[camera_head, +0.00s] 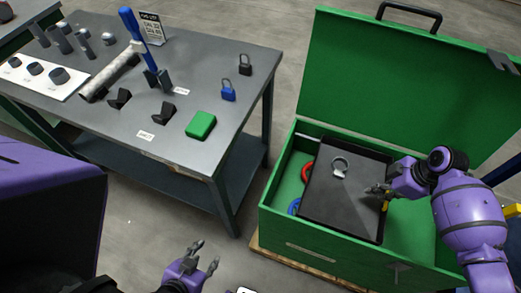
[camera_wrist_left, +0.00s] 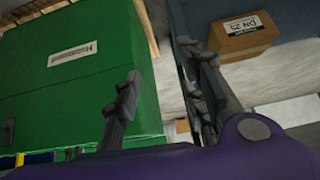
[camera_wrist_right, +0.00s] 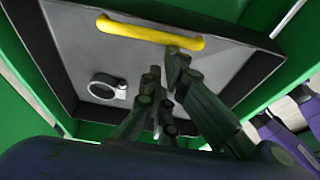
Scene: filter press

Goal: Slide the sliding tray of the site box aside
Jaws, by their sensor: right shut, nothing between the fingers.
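The green site box (camera_head: 300,238) stands at the right with its lid (camera_head: 400,85) raised. Its black sliding tray (camera_head: 335,208) lies across the middle, with open gaps to its left and right. A grey ring-shaped piece (camera_head: 340,165) is on the tray; it also shows in the right wrist view (camera_wrist_right: 107,88). The tray's yellow handle (camera_wrist_right: 150,33) is on its right side, mostly hidden in the head view. My right gripper (camera_head: 374,190) is shut and empty beside the handle; contact cannot be told. My left gripper (camera_head: 205,258) is open and empty, left of the box.
Red (camera_head: 307,171) and blue (camera_head: 294,206) items lie in the box's left gap. A grey workbench (camera_head: 190,150) at left holds padlocks, a green block (camera_head: 201,125) and a blue-handled tool. Free floor lies between bench and box. A cardboard carton (camera_wrist_left: 245,40) shows in the left wrist view.

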